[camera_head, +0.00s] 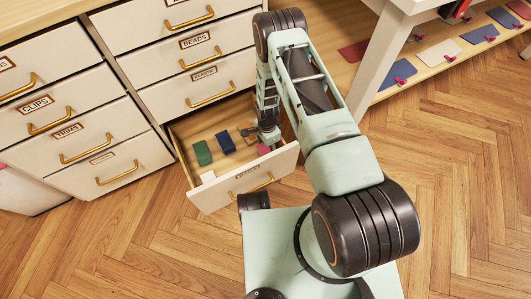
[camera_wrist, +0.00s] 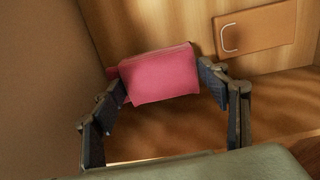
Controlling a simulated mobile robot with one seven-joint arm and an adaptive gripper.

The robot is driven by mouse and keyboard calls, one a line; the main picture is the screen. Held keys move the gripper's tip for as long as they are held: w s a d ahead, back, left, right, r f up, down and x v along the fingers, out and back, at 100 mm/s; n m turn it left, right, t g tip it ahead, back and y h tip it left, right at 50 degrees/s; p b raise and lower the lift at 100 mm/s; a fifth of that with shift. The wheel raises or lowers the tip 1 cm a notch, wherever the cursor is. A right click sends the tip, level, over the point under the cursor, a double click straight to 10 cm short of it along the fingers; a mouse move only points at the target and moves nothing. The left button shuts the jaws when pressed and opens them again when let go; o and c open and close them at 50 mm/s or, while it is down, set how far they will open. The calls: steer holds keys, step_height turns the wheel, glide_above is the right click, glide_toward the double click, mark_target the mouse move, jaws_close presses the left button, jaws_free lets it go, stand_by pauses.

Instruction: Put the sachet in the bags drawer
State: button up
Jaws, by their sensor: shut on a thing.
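The pink sachet (camera_wrist: 160,78) is between the fingertips of my gripper (camera_wrist: 165,82) in the wrist view, and the gripper is shut on it. In the head view, my gripper (camera_head: 266,138) reaches down inside an open drawer (camera_head: 235,193), near its right end. The sachet shows there as a small pink patch (camera_head: 264,149), partly hidden by the gripper. The label on the drawer front is too small to read surely. I cannot tell whether the sachet touches the drawer floor.
The drawer also holds a green block (camera_head: 202,153), a blue block (camera_head: 225,143) and a white piece (camera_head: 208,177). Closed labelled drawers (camera_head: 200,82) rise behind it. A table leg (camera_head: 388,50) and a low shelf (camera_head: 418,70) with coloured cards stand at right. The wooden floor is clear.

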mark_target(267, 150)
steer(key=shift+f+b, duration=0.5)
steer(key=shift+f, duration=1.05)
steer(key=shift+f, duration=0.1)
steer(key=shift+f, duration=0.15)
steer(key=o, duration=1.7)
steer(key=shift+c, duration=0.2)
step_height(267, 150, up, 12)
steer(key=p, duration=0.4)
steer(key=shift+r, duration=0.25)
steer(key=shift+w, duration=0.1)
